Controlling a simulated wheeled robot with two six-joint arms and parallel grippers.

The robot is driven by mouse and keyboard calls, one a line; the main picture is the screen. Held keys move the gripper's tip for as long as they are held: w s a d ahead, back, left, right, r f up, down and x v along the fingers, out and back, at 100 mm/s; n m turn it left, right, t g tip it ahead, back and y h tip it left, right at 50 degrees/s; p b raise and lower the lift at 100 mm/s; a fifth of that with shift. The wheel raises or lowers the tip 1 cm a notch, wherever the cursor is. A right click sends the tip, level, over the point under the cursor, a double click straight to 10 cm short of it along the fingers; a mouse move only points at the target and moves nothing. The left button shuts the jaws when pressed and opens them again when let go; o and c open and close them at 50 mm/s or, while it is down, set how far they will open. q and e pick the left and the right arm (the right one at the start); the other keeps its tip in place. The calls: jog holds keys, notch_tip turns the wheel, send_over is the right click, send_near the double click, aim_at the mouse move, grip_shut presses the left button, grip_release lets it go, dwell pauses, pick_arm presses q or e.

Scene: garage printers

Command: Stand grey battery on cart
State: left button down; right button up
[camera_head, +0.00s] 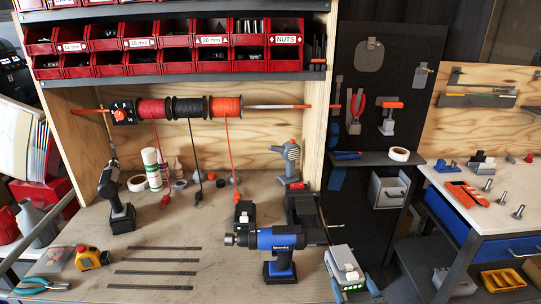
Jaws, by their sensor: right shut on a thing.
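The grey battery (343,262), pale on top with a dark slot, is at the front, right of the blue drill. My right gripper (352,286) is shut on it, with its fingers at the battery's lower sides. Its height above the bench edge is hard to tell. The cart (440,184), a pale-topped stand with a blue drawer, is to the right, apart from the gripper. My left gripper is not in view.
The blue drill (281,243) stands on the bench (215,256) just left of the grey battery. A black-and-white block (244,214) is behind it.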

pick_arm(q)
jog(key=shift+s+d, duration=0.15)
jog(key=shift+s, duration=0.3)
pick_arm(e)
jog(key=s+r+n+g+y, duration=0.2)
jog(key=s+r+n+y, duration=0.2)
jog(key=r, duration=0.6)
jog(key=shift+s+a+r+y, duration=0.25)
jog(key=shift+s+y, duration=0.4)
jog(key=shift+y, duration=0.35)
jog(key=shift+f, duration=0.1)
